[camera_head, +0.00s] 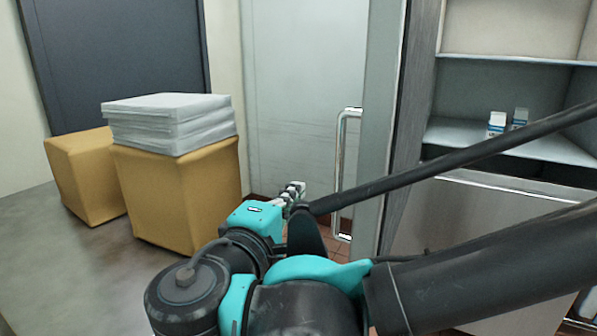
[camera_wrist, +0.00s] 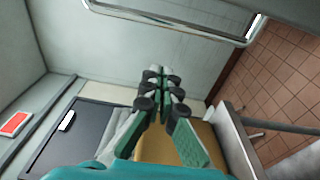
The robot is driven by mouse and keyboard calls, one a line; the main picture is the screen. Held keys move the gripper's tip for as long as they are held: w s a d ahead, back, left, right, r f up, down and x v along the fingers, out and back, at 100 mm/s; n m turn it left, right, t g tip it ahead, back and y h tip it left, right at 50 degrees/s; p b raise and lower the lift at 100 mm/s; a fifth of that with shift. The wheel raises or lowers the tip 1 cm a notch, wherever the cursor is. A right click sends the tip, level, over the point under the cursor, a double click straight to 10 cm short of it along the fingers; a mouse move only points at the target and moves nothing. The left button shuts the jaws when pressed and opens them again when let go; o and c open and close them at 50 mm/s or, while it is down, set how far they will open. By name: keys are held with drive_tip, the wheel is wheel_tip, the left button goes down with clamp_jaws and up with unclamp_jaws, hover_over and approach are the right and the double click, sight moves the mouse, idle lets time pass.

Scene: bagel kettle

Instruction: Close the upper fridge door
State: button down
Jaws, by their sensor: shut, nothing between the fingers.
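The upper fridge door (camera_head: 385,130) stands open, seen nearly edge-on in the head view, left of the open upper compartment (camera_head: 480,95). Its vertical metal handle (camera_head: 341,165) faces left. A metal handle bar (camera_wrist: 170,20) also crosses the top of the wrist view. My gripper (camera_head: 293,190) is left of the handle near its lower half, apart from it in the picture. In the wrist view my gripper (camera_wrist: 160,85) has its fingers together with nothing between them, and the bar lies beyond the fingertips. Contact with the door is not visible.
Two small cartons (camera_head: 507,122) stand on a shelf inside the fridge. A lower metal door (camera_head: 470,225) is below. Yellow boxes (camera_head: 180,195), one topped with stacked white packages (camera_head: 170,125), stand at left. Tiled floor (camera_wrist: 270,80) shows at right in the wrist view.

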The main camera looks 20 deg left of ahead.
drive_tip(key=w+a, duration=0.1)
drive_tip(key=w, duration=0.9)
drive_tip(key=shift+s+d, duration=0.3)
drive_tip(key=shift+d, duration=0.55)
drive_tip(key=shift+s+d, duration=0.25)
drive_tip(key=shift+d, duration=0.6)
